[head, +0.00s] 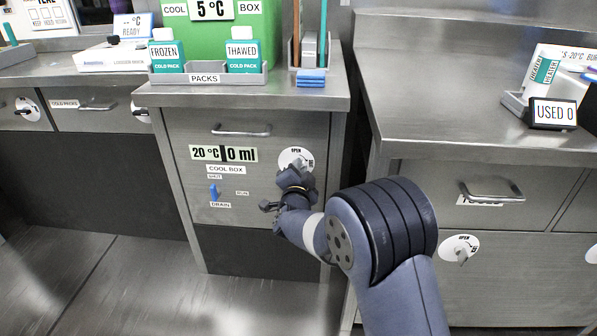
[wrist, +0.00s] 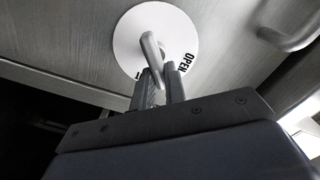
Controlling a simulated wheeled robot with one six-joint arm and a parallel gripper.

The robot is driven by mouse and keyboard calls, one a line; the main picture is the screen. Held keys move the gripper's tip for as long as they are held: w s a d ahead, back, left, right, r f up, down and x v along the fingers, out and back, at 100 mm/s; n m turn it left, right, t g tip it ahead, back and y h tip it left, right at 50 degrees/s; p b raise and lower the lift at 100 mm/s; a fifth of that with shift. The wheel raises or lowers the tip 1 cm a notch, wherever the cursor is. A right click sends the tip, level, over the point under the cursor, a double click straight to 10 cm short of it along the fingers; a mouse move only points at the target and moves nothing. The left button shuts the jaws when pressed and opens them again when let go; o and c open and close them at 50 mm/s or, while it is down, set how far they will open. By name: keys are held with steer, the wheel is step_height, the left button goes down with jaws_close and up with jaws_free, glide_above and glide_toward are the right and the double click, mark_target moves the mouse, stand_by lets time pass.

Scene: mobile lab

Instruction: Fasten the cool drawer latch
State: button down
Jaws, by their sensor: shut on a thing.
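The cool drawer (head: 240,150) is a grey steel front with a bar handle and a "COOL BOX" label, in the middle of the head view. Its latch is a white round dial (head: 296,156) marked "OPEN", at the upper right of the front. In the wrist view the dial (wrist: 138,22) carries a metal latch lever (wrist: 152,50). My gripper (wrist: 161,82) is shut on this lever. In the head view my gripper (head: 293,178) covers the lower part of the dial. The drawer front looks flush with its cabinet.
A blue drain lever (head: 214,192) and a "20 °C 0 ml" display (head: 223,154) are on the same front. The cool drawer's bar handle (head: 241,132) sits above the display. A bench (head: 480,110) with drawers stands at the right. The floor (head: 120,280) at the left is clear.

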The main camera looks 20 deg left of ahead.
steer(key=shift+w+d+f+m, duration=0.1)
steer(key=shift+f+m, duration=0.1)
steer(key=shift+m, duration=1.05)
steer(key=shift+s+d+f+m, duration=0.1)
steer(key=shift+f+m, duration=0.1)
steer(key=shift+m, duration=1.1)
steer(key=shift+w+f+m, duration=0.1)
steer(key=shift+f+m, duration=0.1)
steer(key=shift+m, duration=1.05)
steer(key=c, duration=1.4)
jaws_free()
steer(key=shift+c, duration=0.2)
steer(key=p+v, duration=0.2)
steer(key=v, duration=0.9)
steer(key=shift+p, duration=0.4)
